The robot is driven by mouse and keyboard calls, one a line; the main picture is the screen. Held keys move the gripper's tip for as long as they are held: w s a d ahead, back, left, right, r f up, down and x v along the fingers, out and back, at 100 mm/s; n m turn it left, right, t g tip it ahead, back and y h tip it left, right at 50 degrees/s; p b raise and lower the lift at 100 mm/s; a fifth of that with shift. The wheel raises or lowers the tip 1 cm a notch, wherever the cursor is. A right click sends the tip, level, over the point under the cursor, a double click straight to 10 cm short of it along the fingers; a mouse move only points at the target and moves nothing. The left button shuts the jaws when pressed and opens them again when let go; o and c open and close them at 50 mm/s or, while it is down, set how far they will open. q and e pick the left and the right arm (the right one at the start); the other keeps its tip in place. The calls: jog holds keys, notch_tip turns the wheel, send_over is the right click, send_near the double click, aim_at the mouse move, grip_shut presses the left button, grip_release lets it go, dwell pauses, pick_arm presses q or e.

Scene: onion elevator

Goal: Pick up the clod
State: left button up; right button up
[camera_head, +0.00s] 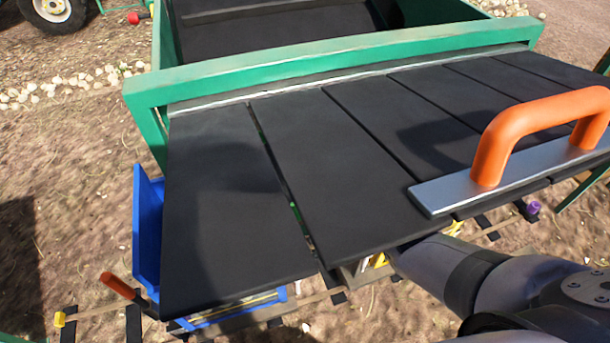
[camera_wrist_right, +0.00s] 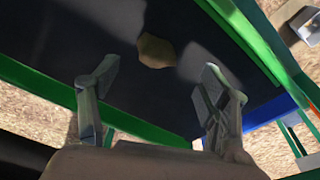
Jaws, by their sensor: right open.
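The clod (camera_wrist_right: 156,50), a small rounded brown lump, lies on a dark surface in the right wrist view. My right gripper (camera_wrist_right: 158,82) is open and empty. Its two fingers are spread on either side of the clod's line, and the clod appears beyond the fingertips, apart from them. In the head view the clod is not visible. My right arm comes in from the lower right there, and its gripper is hidden under the black slats. My left gripper is in neither view.
Black slats (camera_head: 210,200) slope down from a green frame (camera_head: 330,65) across the head view. An orange handle (camera_head: 545,120) on a grey plate stands at the right. A blue panel (camera_head: 147,225) is at the left. Green rails (camera_wrist_right: 245,40) border the dark surface.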

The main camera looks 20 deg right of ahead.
jog(key=shift+w+f, duration=0.15)
jog(key=shift+f, duration=0.2)
jog(key=shift+w+d+f, duration=0.1)
jog(key=shift+w+f, duration=0.05)
jog(key=shift+f, duration=0.2)
jog(key=f+p, duration=0.1)
jog(key=f, duration=0.2)
jog(key=f+p, duration=0.1)
jog(key=shift+w+a+f+p, duration=0.15)
jog(key=shift+w+a+p, duration=0.1)
jog(key=shift+w+p, duration=0.1)
jog(key=shift+a+f, duration=0.1)
jog(key=shift+f, duration=0.15)
jog(key=shift+w+f, duration=0.15)
jog(key=shift+c, duration=0.7)
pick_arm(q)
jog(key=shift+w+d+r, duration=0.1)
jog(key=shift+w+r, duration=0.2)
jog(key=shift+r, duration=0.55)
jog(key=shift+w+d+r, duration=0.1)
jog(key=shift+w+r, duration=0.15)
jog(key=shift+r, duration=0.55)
pick_arm(e)
jog(key=c, duration=1.1)
jog(key=shift+c, duration=0.2)
